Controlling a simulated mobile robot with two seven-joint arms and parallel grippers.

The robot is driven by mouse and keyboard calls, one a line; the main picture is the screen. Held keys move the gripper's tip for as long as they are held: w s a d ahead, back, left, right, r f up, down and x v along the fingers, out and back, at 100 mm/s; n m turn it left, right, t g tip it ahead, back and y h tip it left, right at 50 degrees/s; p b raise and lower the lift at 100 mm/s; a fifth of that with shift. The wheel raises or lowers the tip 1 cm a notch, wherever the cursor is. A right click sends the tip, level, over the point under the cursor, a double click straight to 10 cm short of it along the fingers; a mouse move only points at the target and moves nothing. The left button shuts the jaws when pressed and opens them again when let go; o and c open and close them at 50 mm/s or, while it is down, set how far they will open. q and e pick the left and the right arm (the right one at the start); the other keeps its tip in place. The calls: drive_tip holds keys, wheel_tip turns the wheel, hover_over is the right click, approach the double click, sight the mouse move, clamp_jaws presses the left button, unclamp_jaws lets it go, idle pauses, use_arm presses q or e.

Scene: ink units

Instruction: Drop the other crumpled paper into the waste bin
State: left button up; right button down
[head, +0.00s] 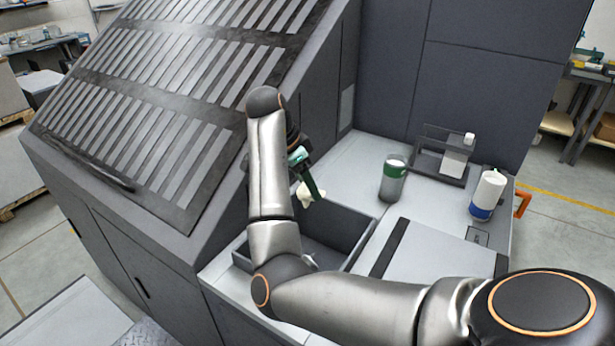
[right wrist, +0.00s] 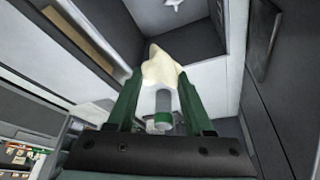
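My right gripper (head: 311,186) has green fingers and is shut on a cream-white crumpled paper (head: 306,198). In the right wrist view the paper (right wrist: 161,67) sits between the two fingertips (right wrist: 160,82). The gripper holds it above the far left part of the waste bin, a dark grey open box (head: 345,221) set at the left of the light worktop. Another white crumpled paper (head: 310,261) lies inside the bin, partly hidden by my arm; it also shows in the right wrist view (right wrist: 173,4). My left gripper is not in view.
A green and grey container (head: 393,180) stands behind the bin to the right. A white and blue bottle (head: 487,196) and a dark stand (head: 442,154) are farther right. A large slatted machine (head: 170,110) rises close on the left.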

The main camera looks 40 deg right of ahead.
drive_tip(key=shift+f, duration=2.85)
drive_tip(key=shift+c, duration=1.1)
unclamp_jaws()
drive_tip(key=s+v, duration=0.1)
drive_tip(key=v, duration=1.1)
drive_tip(key=shift+w+r, duration=0.3)
drive_tip(key=shift+w, duration=0.15)
drive_tip(key=shift+a, duration=0.1)
